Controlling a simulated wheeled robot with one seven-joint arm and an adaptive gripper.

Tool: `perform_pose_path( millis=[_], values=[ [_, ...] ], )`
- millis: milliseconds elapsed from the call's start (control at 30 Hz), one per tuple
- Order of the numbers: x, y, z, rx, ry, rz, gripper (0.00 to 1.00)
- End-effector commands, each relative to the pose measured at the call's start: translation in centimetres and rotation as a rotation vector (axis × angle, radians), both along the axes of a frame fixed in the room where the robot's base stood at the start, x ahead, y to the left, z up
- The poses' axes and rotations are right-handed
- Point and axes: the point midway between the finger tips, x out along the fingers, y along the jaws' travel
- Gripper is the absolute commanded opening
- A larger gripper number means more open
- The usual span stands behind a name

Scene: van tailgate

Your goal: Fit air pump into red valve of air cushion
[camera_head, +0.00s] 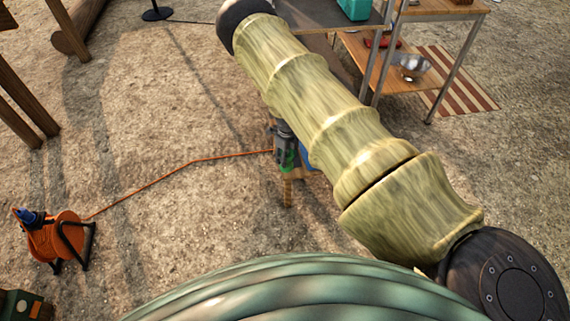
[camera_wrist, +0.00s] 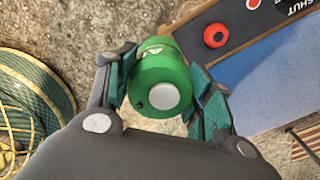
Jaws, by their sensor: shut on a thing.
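In the wrist view my gripper (camera_wrist: 158,88) is shut on a green cylinder (camera_wrist: 165,62), which looks like the air pump. It has a pale round disc on its near end; its far end is hidden. A red round fitting with a dark centre (camera_wrist: 215,35), which looks like the red valve, sits on a dark panel to the right of the pump, apart from it in the picture. Whether this panel belongs to the air cushion is unclear. In the head view my gripper (camera_head: 284,150) is small, beside my arm, with a bit of green at it.
A blue surface (camera_wrist: 275,90) borders the dark panel (camera_wrist: 235,28). A green and yellow coil (camera_wrist: 35,95) lies at left. In the head view, an orange cable reel (camera_head: 57,238) trails a cord (camera_head: 150,182) toward my gripper. A wooden shelf table (camera_head: 385,72) stands at upper right.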

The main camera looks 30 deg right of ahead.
Motion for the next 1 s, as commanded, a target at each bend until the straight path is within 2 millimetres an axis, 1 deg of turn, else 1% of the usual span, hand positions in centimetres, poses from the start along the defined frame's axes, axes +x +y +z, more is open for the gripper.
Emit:
perform_pose_path(
  millis=[33, 800, 1000],
  values=[
    [0.5, -0.4, -0.3, -0.001, -0.002, 0.0, 0.19],
    [7.1, -5.1, -0.3, -0.001, -0.003, 0.0, 0.19],
    [8.2, -6.0, -0.1, -0.001, -0.001, -0.001, 0.19]
  ],
)
